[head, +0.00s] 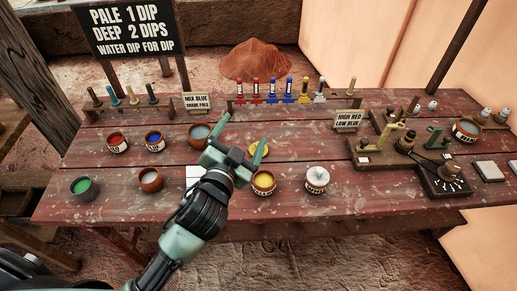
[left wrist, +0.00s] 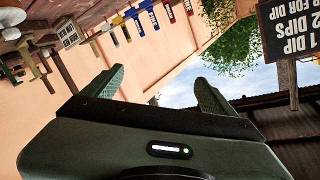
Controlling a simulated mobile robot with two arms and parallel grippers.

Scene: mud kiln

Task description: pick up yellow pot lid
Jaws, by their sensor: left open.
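The yellow pot lid (head: 262,147) appears as a flat yellow disc on the red plank table, partly hidden behind one finger of my left gripper. The yellow pot (head: 264,184) stands in front of it, uncovered, with yellow inside. My left gripper (head: 243,134) is open and empty, and it overlaps the lid in the head view; I cannot tell its exact height above the table. In the left wrist view its two fingers (left wrist: 155,84) stand apart with nothing between them, and the lid does not show there. My right gripper is in neither view.
Red (head: 118,142), blue (head: 155,141) and green (head: 84,188) pots stand left. A wooden stand (head: 410,150) with tools fills the right. The front table edge right of centre is clear.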

